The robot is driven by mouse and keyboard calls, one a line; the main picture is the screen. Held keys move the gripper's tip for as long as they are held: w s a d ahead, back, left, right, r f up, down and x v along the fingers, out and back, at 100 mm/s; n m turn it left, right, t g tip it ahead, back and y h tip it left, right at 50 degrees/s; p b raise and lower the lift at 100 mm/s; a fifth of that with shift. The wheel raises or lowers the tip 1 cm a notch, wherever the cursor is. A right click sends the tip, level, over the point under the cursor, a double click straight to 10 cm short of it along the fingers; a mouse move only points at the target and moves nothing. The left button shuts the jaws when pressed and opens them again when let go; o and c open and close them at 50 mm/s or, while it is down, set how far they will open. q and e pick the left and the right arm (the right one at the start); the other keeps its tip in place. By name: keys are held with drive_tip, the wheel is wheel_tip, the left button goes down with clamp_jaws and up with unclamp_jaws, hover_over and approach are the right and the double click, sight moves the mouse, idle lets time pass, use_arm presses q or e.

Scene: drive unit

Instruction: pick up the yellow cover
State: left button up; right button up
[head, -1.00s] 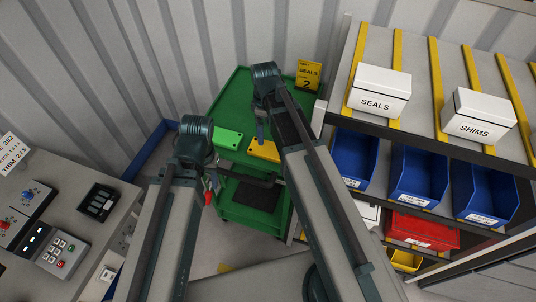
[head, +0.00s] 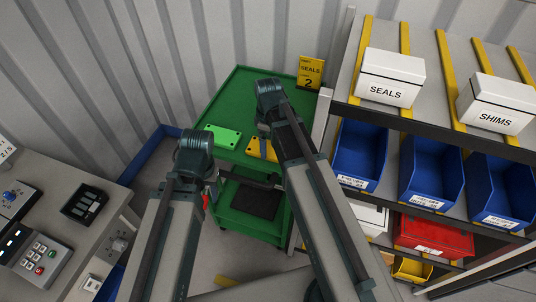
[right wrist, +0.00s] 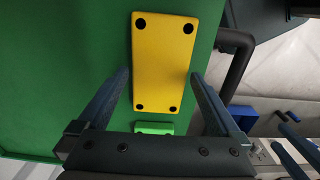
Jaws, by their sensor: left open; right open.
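The yellow cover (head: 256,151) is a flat plate with dark corner holes, lying on the green cart top (head: 243,88). In the head view my right arm hides part of it. In the right wrist view the whole yellow cover (right wrist: 163,55) shows. My right gripper (right wrist: 160,75) is open and empty, one finger to each side of the cover's nearer half; I cannot tell its height above the cover. It also shows in the head view (head: 263,132). My left gripper (head: 214,189) is open by the cart's front left side, its fingers hard to make out.
A green plate (head: 222,137) lies left of the yellow cover. A shelf with boxes and blue bins (head: 430,170) is close on the right. A control desk (head: 75,240) is at left. A dark cart handle (right wrist: 238,60) is right of the cover.

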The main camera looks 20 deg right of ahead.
sight(268, 148)
drive_tip(key=shift+f+b, duration=0.4)
drive_tip(key=shift+f, duration=0.5)
use_arm(q)
drive_tip(key=shift+f, duration=0.8)
use_arm(e)
drive_tip(key=shift+r, duration=0.1)
drive_tip(key=c, duration=1.2)
use_arm(q)
drive_tip(key=shift+r, duration=0.1)
wheel_tip(268, 148, up, 10)
drive_tip(key=p, duration=1)
use_arm(e)
wheel_tip(268, 148, up, 10)
drive_tip(key=shift+r, duration=0.1)
